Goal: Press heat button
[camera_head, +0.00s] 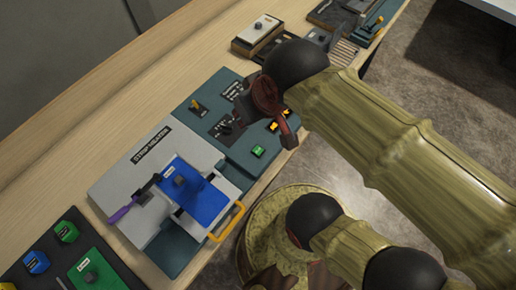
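A grey strip heater (115,190) lies on the bench, with a label reading "STRIP HEATER", a blue plate (205,205) and a yellow handle (228,222). Behind and to its right is a teal control panel (205,128) with small labels too small to read. A green button (258,151) sits near this panel's front right edge; I cannot read whether it is marked heat. My gripper (285,135), dark red and brown, hangs over the panel's right edge, above and right of the green button and apart from it in the picture. Its fingers are not clear, and it hides part of the panel.
The panel also has a yellow lever (196,106) and small orange parts (272,127). A purple-handled tool (122,214) lies on the heater's left. A dark board with green (66,231) and blue (36,262) buttons is at lower left. More devices (259,30) stand farther along the wooden bench (60,160).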

